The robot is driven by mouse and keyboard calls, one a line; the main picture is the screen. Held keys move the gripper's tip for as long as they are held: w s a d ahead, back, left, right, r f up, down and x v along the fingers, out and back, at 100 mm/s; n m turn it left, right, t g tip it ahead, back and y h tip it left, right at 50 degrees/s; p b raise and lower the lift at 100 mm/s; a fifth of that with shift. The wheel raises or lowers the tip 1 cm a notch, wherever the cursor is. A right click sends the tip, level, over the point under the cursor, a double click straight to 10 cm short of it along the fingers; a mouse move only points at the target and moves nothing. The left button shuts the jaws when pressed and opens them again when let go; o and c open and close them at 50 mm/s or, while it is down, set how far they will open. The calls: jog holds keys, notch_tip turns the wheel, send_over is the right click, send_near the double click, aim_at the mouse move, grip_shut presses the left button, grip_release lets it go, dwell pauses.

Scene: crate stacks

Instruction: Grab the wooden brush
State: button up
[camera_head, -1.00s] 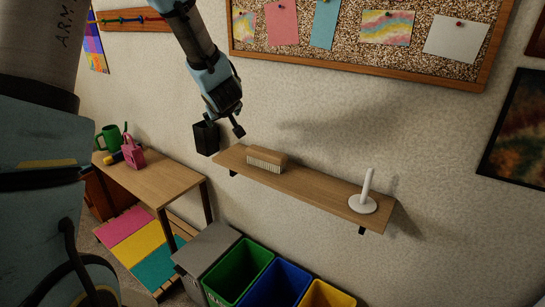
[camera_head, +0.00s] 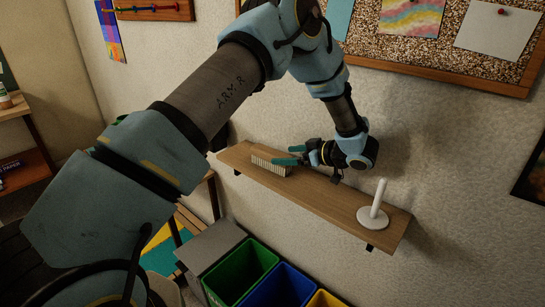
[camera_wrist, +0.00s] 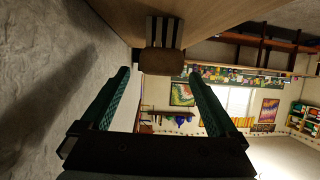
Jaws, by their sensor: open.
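The wooden brush (camera_head: 268,165) lies on the wall shelf (camera_head: 318,196), with pale bristles along its visible side. In the wrist view the end of its wooden block (camera_wrist: 162,62) faces me, with dark and light striped bristles behind it. My gripper (camera_head: 284,156) is open, at the right end of the brush and just above the shelf. In the wrist view the fingertips of my gripper (camera_wrist: 158,74) stand on either side of the brush's end in the picture. The brush appears at or just beyond the tips; I cannot tell whether they touch it.
A white holder with an upright rod (camera_head: 374,212) stands at the shelf's right end. The wall (camera_wrist: 40,80) runs close along the left in the wrist view. Green (camera_head: 232,284) and blue (camera_head: 262,300) bins stand below. A cork board (camera_head: 440,45) hangs above.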

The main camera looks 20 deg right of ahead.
aim_at(272, 155)
jog(key=p+x, duration=0.3)
jog(key=x, duration=0.3)
jog(key=shift+w+a+f, duration=0.1)
jog(key=shift+w+a, duration=0.05)
jog(key=shift+w, duration=0.15)
grip_shut()
dwell(0.5)
